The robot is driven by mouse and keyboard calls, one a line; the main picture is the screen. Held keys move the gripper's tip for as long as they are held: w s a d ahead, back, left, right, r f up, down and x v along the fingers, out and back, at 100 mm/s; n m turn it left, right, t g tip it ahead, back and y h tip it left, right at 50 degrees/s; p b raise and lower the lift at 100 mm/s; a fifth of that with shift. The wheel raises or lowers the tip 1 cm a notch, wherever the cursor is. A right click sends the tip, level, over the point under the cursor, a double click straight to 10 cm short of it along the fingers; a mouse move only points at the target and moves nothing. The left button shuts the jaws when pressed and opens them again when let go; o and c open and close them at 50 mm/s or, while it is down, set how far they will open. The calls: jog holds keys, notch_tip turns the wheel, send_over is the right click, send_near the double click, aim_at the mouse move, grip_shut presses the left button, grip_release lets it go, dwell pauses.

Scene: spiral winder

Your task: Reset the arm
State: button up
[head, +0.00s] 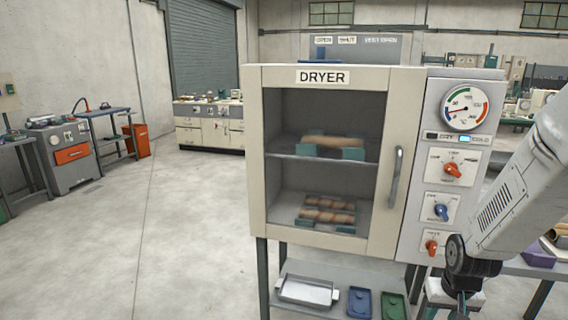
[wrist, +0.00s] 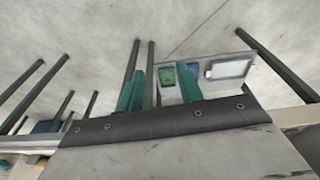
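My arm (head: 515,190) comes in from the right edge of the head view and bends down in front of the dryer's right side. My gripper shows in the wrist view (wrist: 162,85) as two teal fingers standing apart, with only background seen between them. In the head view the gripper is cut off by the bottom edge. The gripper is open and empty, and touches nothing that I can see.
The dryer (head: 256,170) stands ahead with its glass door shut. Rolls (head: 335,142) lie on its shelves. Below it, a shelf holds a metal tray (head: 307,291), a blue tray (head: 359,303) and a green tray (head: 393,306). The floor (head: 150,240) at left is clear.

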jog(key=s+a+r+n, duration=0.1)
jog(key=s+a+r, duration=0.4)
jog(key=s+r, duration=0.5)
jog(key=s+a+r+n, duration=0.1)
jog(key=s+a+r, duration=0.4)
jog(key=s+r, duration=0.6)
notch_tip(320, 180, up, 3)
jog(key=shift+a+f+n+y, duration=0.1)
jog(key=shift+a+n+y, duration=0.2)
